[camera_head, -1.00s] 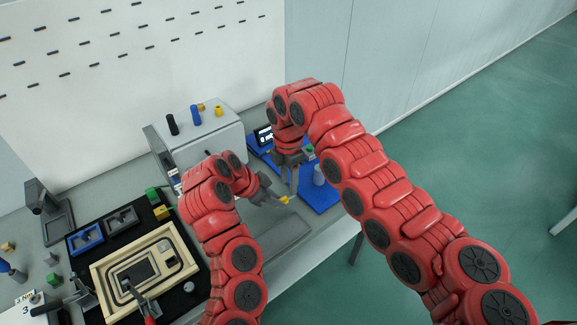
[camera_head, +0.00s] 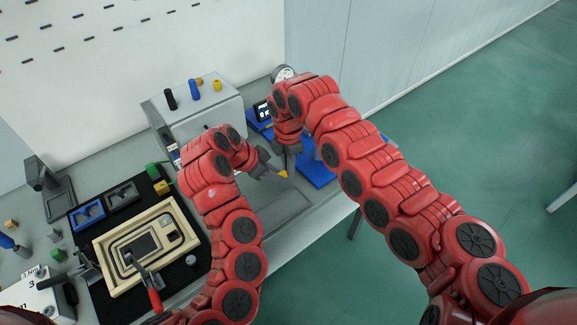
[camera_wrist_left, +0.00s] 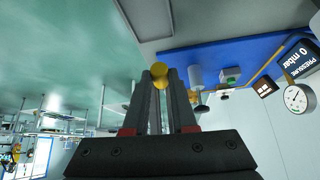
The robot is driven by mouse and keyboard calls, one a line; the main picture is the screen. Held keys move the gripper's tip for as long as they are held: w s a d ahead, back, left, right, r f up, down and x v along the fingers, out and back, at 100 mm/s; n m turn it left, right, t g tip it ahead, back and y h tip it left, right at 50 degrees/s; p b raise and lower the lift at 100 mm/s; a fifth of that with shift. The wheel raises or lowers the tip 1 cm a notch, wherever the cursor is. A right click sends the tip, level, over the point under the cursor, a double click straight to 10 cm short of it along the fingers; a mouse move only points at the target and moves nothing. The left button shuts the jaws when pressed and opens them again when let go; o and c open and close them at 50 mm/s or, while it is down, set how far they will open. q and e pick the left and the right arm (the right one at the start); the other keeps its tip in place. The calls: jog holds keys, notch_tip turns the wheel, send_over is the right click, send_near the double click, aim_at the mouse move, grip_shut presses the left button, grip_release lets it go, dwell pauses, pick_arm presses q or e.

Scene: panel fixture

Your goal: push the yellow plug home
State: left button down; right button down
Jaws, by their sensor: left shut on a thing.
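My left gripper (camera_head: 277,170) is shut on a yellow plug (camera_head: 284,173). In the left wrist view the yellow plug (camera_wrist_left: 158,70) shows as a rounded yellow end between the fingertips (camera_wrist_left: 158,78). The gripper holds it above the grey bench, just left of and below my right gripper (camera_head: 291,160). The right gripper points down in front of the blue base plate (camera_head: 318,172). Its fingertips are too small to tell whether they are apart. The blue plate (camera_wrist_left: 235,52) lies beyond the left gripper in its wrist view. No socket for the plug is clearly visible.
A grey box (camera_head: 215,108) carries black, blue and yellow pegs. A pressure display (camera_wrist_left: 298,52) reads 0 mbar, beside a round gauge (camera_wrist_left: 297,98). A grey cylinder (camera_wrist_left: 195,76) and a green button (camera_wrist_left: 230,73) stand on the blue plate. A wooden frame (camera_head: 110,275) lies at left.

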pick_arm(q)
jog(key=c, duration=0.6)
grip_release()
jog(key=shift+s+d, duration=0.1)
jog(key=shift+d, duration=0.05)
jog(key=shift+c, duration=0.2)
